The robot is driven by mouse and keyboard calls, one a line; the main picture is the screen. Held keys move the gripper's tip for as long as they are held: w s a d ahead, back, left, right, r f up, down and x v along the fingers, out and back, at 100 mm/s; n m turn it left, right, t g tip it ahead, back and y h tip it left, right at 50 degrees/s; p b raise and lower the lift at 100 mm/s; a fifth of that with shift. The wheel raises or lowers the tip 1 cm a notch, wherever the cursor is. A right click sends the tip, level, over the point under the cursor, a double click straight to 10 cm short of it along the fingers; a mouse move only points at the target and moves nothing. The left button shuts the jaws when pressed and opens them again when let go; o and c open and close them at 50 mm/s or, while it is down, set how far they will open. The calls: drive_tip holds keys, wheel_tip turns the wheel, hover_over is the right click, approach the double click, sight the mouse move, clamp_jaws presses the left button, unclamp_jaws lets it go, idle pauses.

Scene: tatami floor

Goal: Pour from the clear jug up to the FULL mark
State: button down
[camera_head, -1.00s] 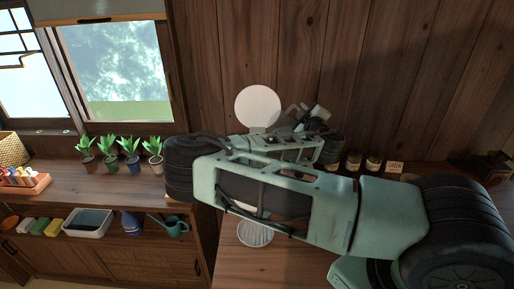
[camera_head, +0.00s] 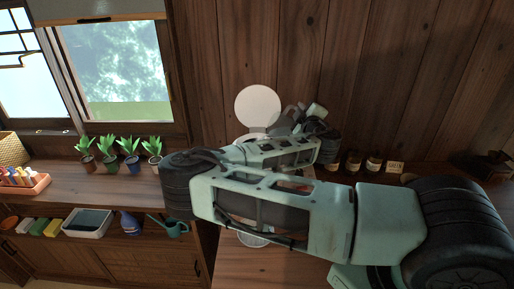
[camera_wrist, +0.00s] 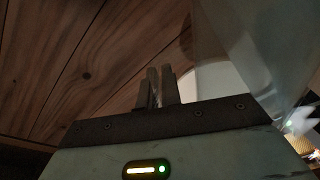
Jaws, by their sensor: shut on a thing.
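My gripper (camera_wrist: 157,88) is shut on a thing. In the wrist view its two dark fingers stand close together, beside a clear, curved surface that looks like the clear jug (camera_wrist: 235,40). The grip point itself is hard to make out. In the head view my arm crosses the middle and hides most of the jug and the work area. A pale round base (camera_head: 252,240) shows in part below my arm; whether it belongs to the vessel to be filled cannot be told. No FULL mark or liquid level can be read.
A white round disc (camera_head: 258,105) stands upright behind my arm. Several small jars (camera_head: 354,163) and a label card (camera_head: 395,167) line the wooden wall at right. Potted plants (camera_head: 128,155), a tray (camera_head: 87,222) and a teal watering can (camera_head: 168,226) are at left.

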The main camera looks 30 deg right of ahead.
sight(289, 106)
drive_tip(key=shift+w+a+r+n, duration=0.1)
drive_tip(key=shift+a+n, duration=0.05)
drive_tip(key=shift+n, duration=0.15)
drive_tip(key=shift+w+a+r+n, duration=0.25)
drive_tip(key=shift+a+r+n, duration=0.45)
drive_tip(key=shift+n, duration=0.2)
idle(2.8)
drive_tip(key=shift+w+a+n, duration=0.25)
drive_tip(key=shift+a+n, duration=0.05)
drive_tip(key=shift+a, duration=0.2)
drive_tip(key=shift+w+a+n, duration=0.25)
drive_tip(key=shift+a+n, duration=0.05)
drive_tip(key=shift+a, duration=0.15)
idle(2.0)
